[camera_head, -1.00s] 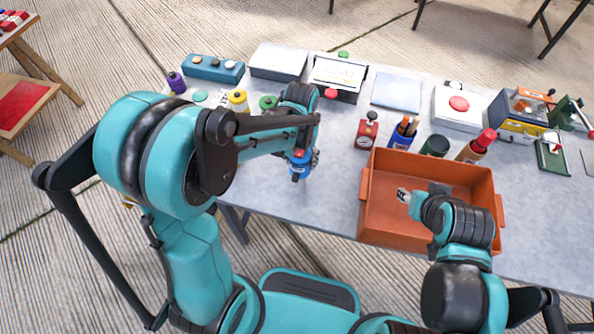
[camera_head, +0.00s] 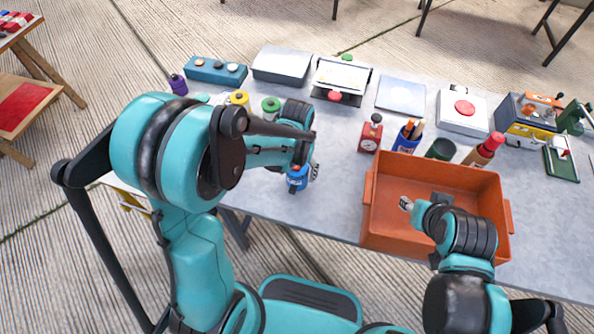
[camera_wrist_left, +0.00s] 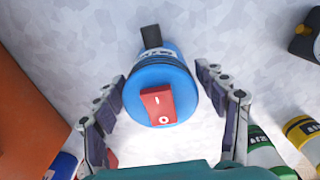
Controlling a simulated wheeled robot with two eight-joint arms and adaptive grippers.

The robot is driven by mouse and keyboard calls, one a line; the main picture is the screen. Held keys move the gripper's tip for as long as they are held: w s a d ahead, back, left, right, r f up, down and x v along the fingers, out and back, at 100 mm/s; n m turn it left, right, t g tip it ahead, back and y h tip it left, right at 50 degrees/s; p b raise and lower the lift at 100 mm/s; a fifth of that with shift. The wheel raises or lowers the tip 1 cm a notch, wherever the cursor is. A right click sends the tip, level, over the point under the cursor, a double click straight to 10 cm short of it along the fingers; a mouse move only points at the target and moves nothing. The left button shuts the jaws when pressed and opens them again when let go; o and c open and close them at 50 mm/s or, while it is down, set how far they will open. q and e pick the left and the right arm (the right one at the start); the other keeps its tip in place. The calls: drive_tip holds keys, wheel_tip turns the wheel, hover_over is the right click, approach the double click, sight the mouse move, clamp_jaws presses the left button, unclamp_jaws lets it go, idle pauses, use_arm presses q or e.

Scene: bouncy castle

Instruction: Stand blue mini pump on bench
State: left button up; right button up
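The blue mini pump (camera_head: 297,182) is on the grey bench (camera_head: 335,205) near its front edge, left of the orange crate. It looks upright, with its red switch on top. In the left wrist view the pump (camera_wrist_left: 160,75) shows from above, its black nozzle pointing up the picture. My left gripper (camera_wrist_left: 160,88) is over it with one finger on each side. The fingers are spread, with narrow gaps to the pump. The pump's base contact is hidden. My right gripper (camera_head: 406,203) hangs over the crate; its fingers are too small to judge.
The orange crate (camera_head: 371,215) stands to the right of the pump. Several bottles and boxes line the back. Bench between pump and crate is clear.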

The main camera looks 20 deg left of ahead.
use_arm(q)
drive_tip(key=shift+r, duration=0.15)
drive_tip(key=shift+r+p, duration=0.35)
drive_tip(key=shift+r, duration=0.05)
wheel_tip(320, 180, up, 11)
drive_tip(key=p, duration=0.4)
drive_tip(key=shift+r, duration=0.2)
drive_tip(key=s+a+r+t, duration=0.4)
drive_tip(key=s+r+t, duration=0.3)
drive_tip(key=s, duration=0.3)
drive_tip(key=shift+s+a+r, duration=0.15)
drive_tip(key=shift+a, duration=0.15)
